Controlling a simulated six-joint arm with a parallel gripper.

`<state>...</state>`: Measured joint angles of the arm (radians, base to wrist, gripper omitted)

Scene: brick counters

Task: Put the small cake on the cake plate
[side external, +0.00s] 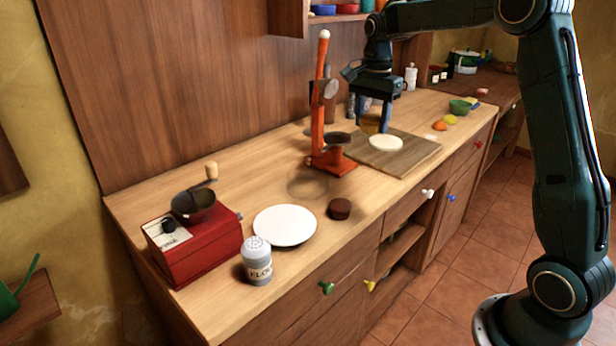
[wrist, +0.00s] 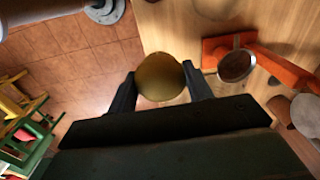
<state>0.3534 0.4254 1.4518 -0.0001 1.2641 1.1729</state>
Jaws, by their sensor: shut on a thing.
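My gripper (side external: 376,116) is shut on a golden-brown round thing (wrist: 160,77), held between both fingertips in the wrist view. In the side view this thing (side external: 370,124) is partly hidden by a finger and hangs over the far end of the wooden board. I cannot tell for sure whether it is the small cake. A small dark brown round cake-like piece (side external: 339,208) sits on the counter, apart from my gripper. A white round plate (side external: 285,226) lies empty just left of it.
An orange-red press (side external: 325,150) stands between my gripper and the plate. A red grinder (side external: 195,245) and a flour shaker (side external: 257,262) flank the plate at left and front. A wooden board (side external: 415,158) holds a flat white disc (side external: 386,143).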

